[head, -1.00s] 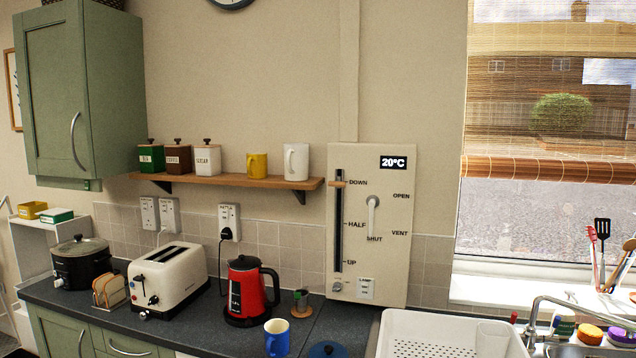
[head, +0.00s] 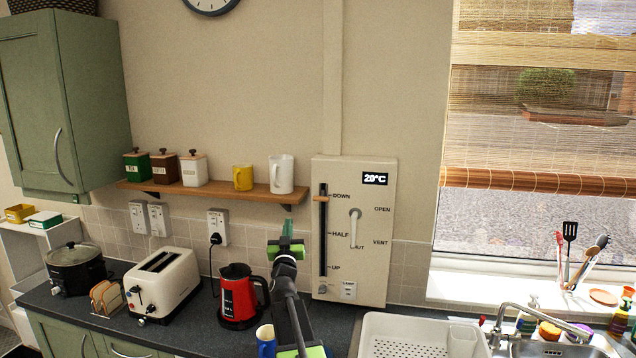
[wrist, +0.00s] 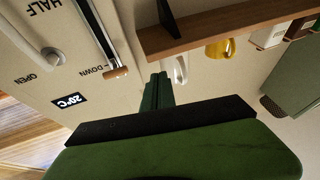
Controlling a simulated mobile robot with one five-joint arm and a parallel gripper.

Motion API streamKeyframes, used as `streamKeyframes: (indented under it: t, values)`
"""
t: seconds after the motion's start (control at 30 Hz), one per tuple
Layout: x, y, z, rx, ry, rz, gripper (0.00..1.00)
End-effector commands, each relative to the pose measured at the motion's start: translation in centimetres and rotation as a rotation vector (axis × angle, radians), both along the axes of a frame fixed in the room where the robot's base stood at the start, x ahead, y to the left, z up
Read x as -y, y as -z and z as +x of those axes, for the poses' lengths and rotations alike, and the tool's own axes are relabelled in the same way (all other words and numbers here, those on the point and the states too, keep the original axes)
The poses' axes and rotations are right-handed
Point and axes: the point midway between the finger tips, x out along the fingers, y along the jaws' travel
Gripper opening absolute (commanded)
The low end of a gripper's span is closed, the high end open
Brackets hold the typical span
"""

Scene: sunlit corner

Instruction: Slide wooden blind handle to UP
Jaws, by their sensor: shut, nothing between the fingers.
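The wooden blind handle (head: 321,199) is a small light-brown bar at the top of a dark vertical slot (head: 323,240), beside the DOWN mark. HALF is midway and UP is at the slot's bottom. The handle also shows in the wrist view (wrist: 116,73), at the end of the slot by DOWN. My gripper (head: 287,226), green and dark, is shut and empty. It is left of the panel, a little lower than the handle and apart from it. In the wrist view its fingers (wrist: 158,88) point toward the wall, right of the handle.
A wooden shelf (head: 220,193) with mugs and canisters ends close above my gripper. A red kettle (head: 238,295) and blue mug (head: 266,340) stand below. The woven blind (head: 540,182) partly covers the window.

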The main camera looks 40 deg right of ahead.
Motion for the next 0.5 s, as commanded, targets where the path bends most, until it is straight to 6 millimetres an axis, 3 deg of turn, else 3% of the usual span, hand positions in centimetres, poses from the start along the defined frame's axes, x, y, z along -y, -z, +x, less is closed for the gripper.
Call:
streamKeyframes:
  t: [0.03, 0.1, 0.2, 0.5]
  values:
    - [2.4, -2.7, -1.8, 0.048, 0.071, -0.031, 0.00]
    - [4.4, -4.4, -4.0, 0.100, 0.149, -0.066, 0.00]
    - [5.7, -5.4, -5.8, 0.138, 0.206, -0.090, 0.00]
    - [6.5, -6.0, -5.5, 0.143, 0.214, -0.094, 0.00]
